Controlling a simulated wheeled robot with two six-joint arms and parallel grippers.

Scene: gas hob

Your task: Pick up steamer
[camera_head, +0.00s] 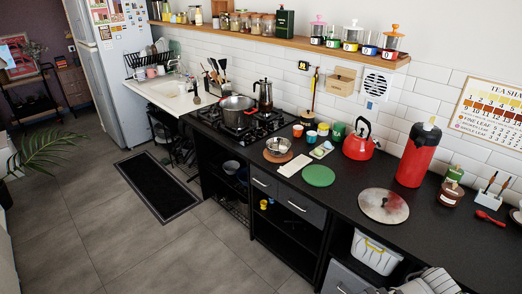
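I cannot tell for certain which thing is the steamer. A red pot (236,113) with a steel-coloured inside or top stands on the black gas hob (268,127). A small metal bowl (278,146) sits on a round reddish-brown board (271,156) to the right of the hob. Neither of my grippers shows in the head view, and nothing is seen held.
A red kettle (359,147), a red flask (417,155), a green disc (318,176) and a round metallic plate (383,206) are on the black counter (342,190). Several cups stand near the wall. The floor (165,250) before the cabinets is open, with a dark mat (156,186).

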